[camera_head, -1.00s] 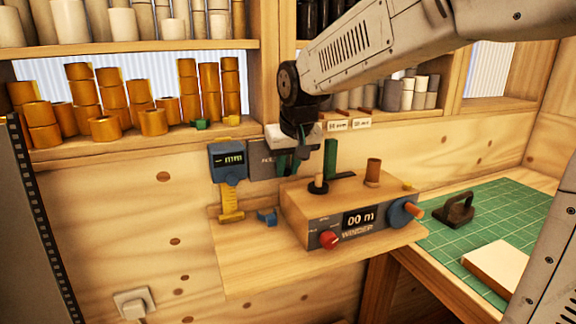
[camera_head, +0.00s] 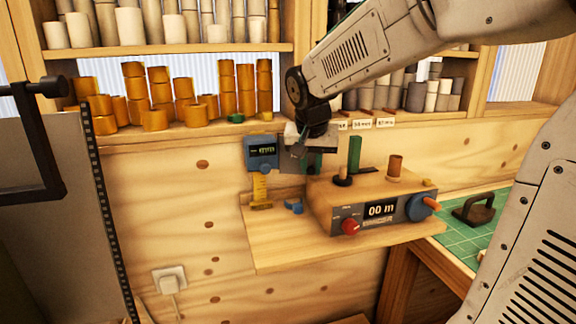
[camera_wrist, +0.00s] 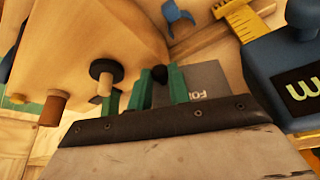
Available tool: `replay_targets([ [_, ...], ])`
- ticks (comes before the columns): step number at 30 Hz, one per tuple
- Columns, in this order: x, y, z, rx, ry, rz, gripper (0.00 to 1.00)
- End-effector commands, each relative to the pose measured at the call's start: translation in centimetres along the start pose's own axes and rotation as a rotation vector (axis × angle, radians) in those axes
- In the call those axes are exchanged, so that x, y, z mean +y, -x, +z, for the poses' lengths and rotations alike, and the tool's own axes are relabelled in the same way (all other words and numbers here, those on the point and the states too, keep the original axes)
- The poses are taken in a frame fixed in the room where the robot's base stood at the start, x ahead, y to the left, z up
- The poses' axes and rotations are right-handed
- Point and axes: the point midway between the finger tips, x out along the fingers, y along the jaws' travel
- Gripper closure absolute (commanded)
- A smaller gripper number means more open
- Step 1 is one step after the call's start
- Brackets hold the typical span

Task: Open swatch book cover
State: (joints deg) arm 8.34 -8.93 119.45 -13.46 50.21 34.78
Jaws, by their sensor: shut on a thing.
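A grey board with partly hidden lettering, which looks like the swatch book cover (camera_wrist: 205,76), lies against my fingers in the wrist view. In the head view the grey swatch book (camera_head: 290,166) sits between the blue gauge and the winder. My gripper (camera_wrist: 160,90) has green fingers closed around a small black knob (camera_wrist: 160,73) by the board's edge. In the head view my gripper (camera_head: 314,164) is at the book's right side. Much of the book is hidden by my wrist and fingers, so I cannot tell how far the cover stands open.
The winder (camera_head: 365,205) stands close on the right, with an upright green post (camera_head: 354,154) behind its black spindle. A blue gauge (camera_head: 261,153) with a yellow scale is on the left. Orange rolls (camera_head: 160,95) fill the shelf above. The wooden ledge (camera_head: 290,245) is bare in front.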

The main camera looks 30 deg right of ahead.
Motion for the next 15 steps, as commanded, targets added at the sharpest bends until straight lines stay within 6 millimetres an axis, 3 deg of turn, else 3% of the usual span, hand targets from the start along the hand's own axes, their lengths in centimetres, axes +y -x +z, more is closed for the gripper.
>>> replay_targets([
  [15,0.68,0.28,0.31,0.003,-0.143,0.057,1.00],
])
